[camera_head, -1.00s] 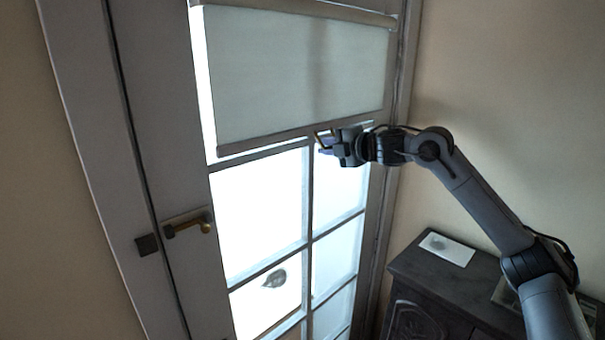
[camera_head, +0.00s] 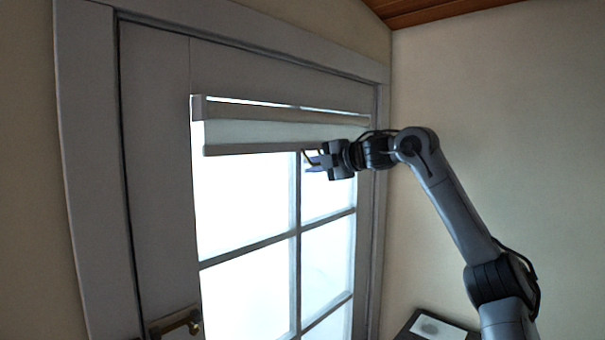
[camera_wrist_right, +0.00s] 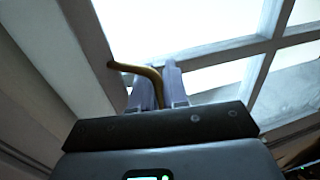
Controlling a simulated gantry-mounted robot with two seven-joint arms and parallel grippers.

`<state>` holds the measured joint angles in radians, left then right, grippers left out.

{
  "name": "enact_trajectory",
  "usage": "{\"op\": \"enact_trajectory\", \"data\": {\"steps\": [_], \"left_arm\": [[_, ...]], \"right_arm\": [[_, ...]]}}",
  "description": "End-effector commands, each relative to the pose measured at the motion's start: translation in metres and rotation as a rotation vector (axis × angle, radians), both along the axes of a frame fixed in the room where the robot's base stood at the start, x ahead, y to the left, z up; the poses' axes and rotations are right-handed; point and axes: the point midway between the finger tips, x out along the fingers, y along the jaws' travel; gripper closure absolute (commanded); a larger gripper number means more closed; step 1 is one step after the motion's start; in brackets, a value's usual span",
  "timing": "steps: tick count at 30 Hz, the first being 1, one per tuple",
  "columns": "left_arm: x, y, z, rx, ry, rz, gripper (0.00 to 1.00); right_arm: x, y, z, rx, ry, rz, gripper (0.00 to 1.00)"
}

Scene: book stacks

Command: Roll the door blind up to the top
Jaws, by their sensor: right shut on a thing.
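The pale door blind (camera_head: 250,132) is mostly rolled up. A short strip of fabric hangs between the top roller (camera_head: 285,112) and the grey bottom bar (camera_head: 255,148). My right gripper (camera_head: 312,162) is at the bar's lower edge, right of its middle. In the right wrist view, a bent brass pull (camera_wrist_right: 126,67) passes between the fingers of my right gripper (camera_wrist_right: 158,82), which is shut on it. The pull's join to the bar cannot be made out. My left gripper is out of view.
Bright glass panes with grey muntins (camera_head: 299,225) fill the door below the blind. A brass door handle (camera_head: 178,322) is at the lower left. A dark cabinet with a white sheet (camera_head: 438,330) stands at the lower right, by the bare wall.

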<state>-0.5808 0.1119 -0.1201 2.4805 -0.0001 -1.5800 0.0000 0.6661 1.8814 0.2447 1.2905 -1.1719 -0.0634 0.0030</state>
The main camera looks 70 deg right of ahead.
Motion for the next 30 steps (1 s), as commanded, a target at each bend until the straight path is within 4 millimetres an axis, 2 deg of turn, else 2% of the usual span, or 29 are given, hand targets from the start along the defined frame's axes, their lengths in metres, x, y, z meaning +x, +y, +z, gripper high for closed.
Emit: {"op": "enact_trajectory", "data": {"steps": [8,9,12,23,30], "left_arm": [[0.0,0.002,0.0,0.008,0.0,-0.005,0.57],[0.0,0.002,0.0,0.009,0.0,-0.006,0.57],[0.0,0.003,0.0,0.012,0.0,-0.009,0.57],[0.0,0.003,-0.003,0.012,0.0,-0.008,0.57],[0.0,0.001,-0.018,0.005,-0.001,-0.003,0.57]], "right_arm": [[0.0,-0.001,0.001,0.0,-0.002,-0.001,1.0],[0.0,-0.001,0.001,0.0,-0.002,-0.002,0.8],[0.0,0.0,0.0,-0.001,-0.001,-0.001,0.65],[-0.002,0.001,0.0,-0.002,0.0,-0.001,0.65],[-0.028,0.012,0.004,-0.005,-0.001,-0.002,0.65]]}}
